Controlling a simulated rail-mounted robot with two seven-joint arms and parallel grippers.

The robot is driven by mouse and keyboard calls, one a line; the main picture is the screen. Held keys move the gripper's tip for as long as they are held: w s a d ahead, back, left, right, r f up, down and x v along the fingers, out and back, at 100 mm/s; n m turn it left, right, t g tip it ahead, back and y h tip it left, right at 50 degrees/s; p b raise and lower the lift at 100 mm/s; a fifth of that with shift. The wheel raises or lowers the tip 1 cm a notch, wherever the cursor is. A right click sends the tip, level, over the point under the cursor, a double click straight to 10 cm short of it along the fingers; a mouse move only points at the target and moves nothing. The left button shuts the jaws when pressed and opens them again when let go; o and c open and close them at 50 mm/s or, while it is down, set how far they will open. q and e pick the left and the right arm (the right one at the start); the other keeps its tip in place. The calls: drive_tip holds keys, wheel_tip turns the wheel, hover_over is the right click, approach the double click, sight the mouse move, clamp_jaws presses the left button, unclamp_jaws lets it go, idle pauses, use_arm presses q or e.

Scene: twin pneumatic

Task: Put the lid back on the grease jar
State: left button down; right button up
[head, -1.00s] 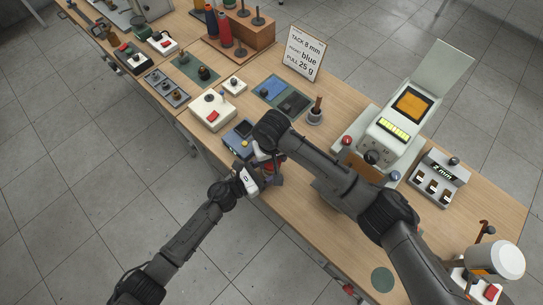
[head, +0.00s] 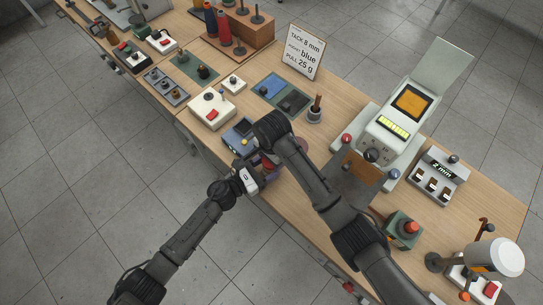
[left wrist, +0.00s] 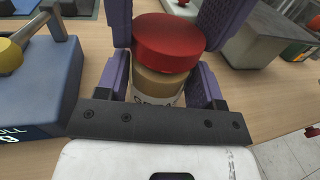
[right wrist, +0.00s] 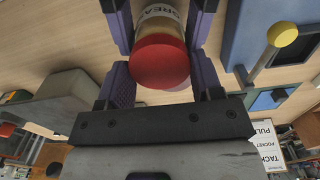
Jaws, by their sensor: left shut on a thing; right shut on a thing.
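The grease jar (left wrist: 158,87) is a tan, labelled cylinder standing upright in the left wrist view. Its red lid (left wrist: 168,38) is right at the jar's top, in line with it; I cannot tell whether it is fully seated. My left gripper (left wrist: 158,95) is shut around the jar's body. My right gripper (right wrist: 160,70) is shut on the red lid (right wrist: 160,62) from above. In the right wrist view the jar's label (right wrist: 160,12) shows beyond the lid. In the head view both grippers meet at the table's near edge and mostly hide the jar.
A blue device with a yellow-knobbed lever (right wrist: 283,35) stands close beside the jar. A cream box with a red switch (head: 211,109) is behind it. The grey machine with an orange screen (head: 410,104) and a green block with a red knob (head: 403,230) stand to the right.

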drive_tip(key=o, duration=0.9)
drive_tip(key=shift+r, duration=2.3)
drive_tip(key=shift+c, duration=0.2)
